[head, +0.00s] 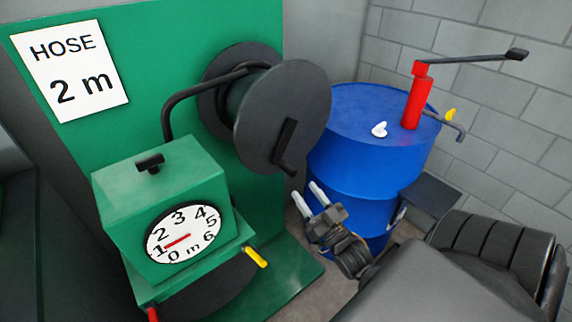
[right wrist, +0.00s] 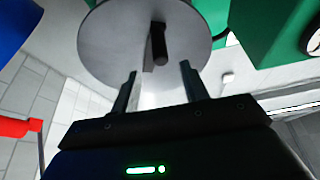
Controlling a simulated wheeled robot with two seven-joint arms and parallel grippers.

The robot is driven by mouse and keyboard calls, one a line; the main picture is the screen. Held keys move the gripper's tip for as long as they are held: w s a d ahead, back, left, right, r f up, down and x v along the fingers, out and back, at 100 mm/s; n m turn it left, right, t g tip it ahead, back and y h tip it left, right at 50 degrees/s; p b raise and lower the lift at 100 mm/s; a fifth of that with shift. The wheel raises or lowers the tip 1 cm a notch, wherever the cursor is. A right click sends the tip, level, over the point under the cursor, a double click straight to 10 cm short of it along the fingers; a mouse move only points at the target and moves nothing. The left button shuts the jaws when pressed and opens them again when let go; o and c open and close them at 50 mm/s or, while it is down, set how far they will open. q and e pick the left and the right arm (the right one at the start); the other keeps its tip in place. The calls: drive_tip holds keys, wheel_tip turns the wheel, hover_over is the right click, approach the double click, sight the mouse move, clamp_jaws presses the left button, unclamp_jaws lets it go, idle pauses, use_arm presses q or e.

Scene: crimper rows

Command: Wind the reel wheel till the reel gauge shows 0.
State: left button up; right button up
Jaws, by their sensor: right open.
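The reel wheel (head: 300,90) is a dark grey disc on the front of a hose reel on the green panel. A black crank handle (head: 285,150) sticks out from its face. In the right wrist view the wheel (right wrist: 105,40) and handle (right wrist: 159,45) are beyond the fingertips. The reel gauge (head: 190,250) is a white dial marked 0 to 6 m; its red needle points at about 1. My right gripper (head: 308,195) is open and empty, below the wheel and apart from the handle. My left gripper is not in view.
A sign (head: 70,75) reads HOSE 2 m. A blue drum (head: 345,150) with a red hand pump (head: 416,100) stands right of the reel, close to my right gripper. The green gauge box (head: 150,190) has a black knob on top; yellow and red handles show below it.

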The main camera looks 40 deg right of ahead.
sight(282, 160)
drive_tip(key=x, duration=1.1)
drive_tip(key=shift+f, duration=0.15)
clamp_jaws()
